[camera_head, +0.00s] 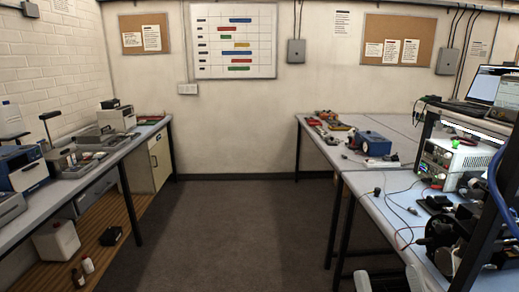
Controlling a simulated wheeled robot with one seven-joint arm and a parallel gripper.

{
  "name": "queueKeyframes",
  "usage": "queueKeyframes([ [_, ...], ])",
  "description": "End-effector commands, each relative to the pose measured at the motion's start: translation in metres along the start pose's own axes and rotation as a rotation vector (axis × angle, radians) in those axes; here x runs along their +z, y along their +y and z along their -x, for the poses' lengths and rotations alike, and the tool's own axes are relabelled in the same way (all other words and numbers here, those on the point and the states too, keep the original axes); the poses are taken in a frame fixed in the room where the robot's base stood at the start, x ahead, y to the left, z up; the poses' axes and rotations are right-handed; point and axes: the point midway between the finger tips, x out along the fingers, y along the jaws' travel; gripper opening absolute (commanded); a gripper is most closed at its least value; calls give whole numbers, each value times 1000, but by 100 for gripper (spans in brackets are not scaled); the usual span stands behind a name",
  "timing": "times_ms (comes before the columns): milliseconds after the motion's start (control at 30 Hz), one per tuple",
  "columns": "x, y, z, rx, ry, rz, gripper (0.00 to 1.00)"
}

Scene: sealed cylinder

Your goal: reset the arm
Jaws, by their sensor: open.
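My gripper and arm do not show clearly anywhere in the head view, so I cannot see how the arm is posed. No sealed cylinder can be made out among the items here.
A left bench (98,166) carries several instruments. A right bench (358,183) holds a blue box (370,142), tools, cables and a power supply (448,158). Below the left bench, a wooden shelf (122,220) holds a white container (57,240). The grey floor (235,230) between the benches is clear.

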Motion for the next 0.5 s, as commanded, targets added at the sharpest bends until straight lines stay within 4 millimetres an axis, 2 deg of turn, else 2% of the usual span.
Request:
queueKeyframes([
  [33, 8, 0, 22, -3, -57, 21, 71],
  [200, 23, -1, 88, -11, -224, 78, 71],
  [500, 26, -5, 200, 1, -512, 126, 71],
])
